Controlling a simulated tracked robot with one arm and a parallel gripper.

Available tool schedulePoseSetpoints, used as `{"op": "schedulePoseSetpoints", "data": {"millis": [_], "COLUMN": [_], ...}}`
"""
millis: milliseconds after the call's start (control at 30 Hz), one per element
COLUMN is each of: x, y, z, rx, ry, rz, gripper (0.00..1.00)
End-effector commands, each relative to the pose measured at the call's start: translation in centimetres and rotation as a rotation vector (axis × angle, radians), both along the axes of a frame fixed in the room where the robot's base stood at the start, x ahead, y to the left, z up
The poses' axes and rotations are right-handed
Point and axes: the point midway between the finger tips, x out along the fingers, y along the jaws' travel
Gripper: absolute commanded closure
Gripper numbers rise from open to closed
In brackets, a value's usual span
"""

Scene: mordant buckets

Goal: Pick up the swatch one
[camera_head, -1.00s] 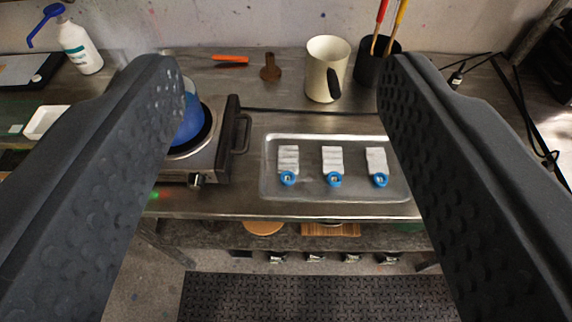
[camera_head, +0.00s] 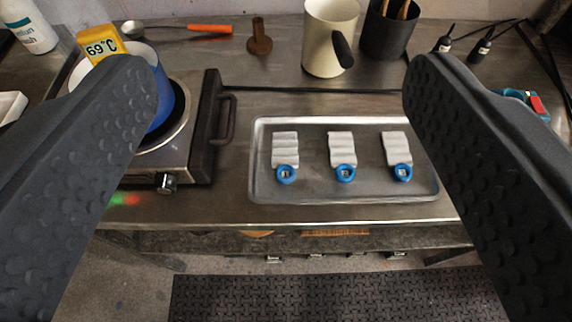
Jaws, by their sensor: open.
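Three pale grey-white ribbed swatches lie in a row on a metal tray (camera_head: 318,193): a left one (camera_head: 285,148), a middle one (camera_head: 342,148) and a right one (camera_head: 396,147). Each has a blue ring at its near end: left ring (camera_head: 286,174), middle ring (camera_head: 345,173), right ring (camera_head: 402,172). Small marks inside the rings are too small to read, so I cannot tell which is swatch one. My gripper (camera_head: 280,85) is open and empty, its two dark fingers wide apart on either side of the view. The tray shows between them, beyond the gripper.
A cream jug (camera_head: 328,35) and a black holder (camera_head: 388,32) stand behind. Bare bench runs along the tray's front edge.

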Motion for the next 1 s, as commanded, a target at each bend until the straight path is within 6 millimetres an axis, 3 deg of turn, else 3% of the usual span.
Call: {"op": "schedulePoseSetpoints", "data": {"millis": [33, 200, 300, 400, 500, 600, 767, 1000], "x": [1.9, 5.3, 5.8, 5.7, 5.4, 5.3, 5.9, 8.4], "y": [0.0, -0.2, -0.3, -0.4, -0.5, -0.6, -0.6, -0.7], "z": [-5.2, -18.0, -24.4, -28.9, -31.6, -32.9, -33.3, -34.4], "rx": [-0.004, -0.006, -0.006, 0.000, 0.004, 0.007, 0.008, 0.007], "ry": [0.036, 0.076, 0.097, 0.109, 0.115, 0.121, 0.119, 0.120], "rz": [-0.007, -0.013, -0.010, -0.003, 0.003, 0.004, 0.005, 0.005], "gripper": [0.29, 0.29, 0.29, 0.29, 0.29, 0.29, 0.29, 0.29]}}
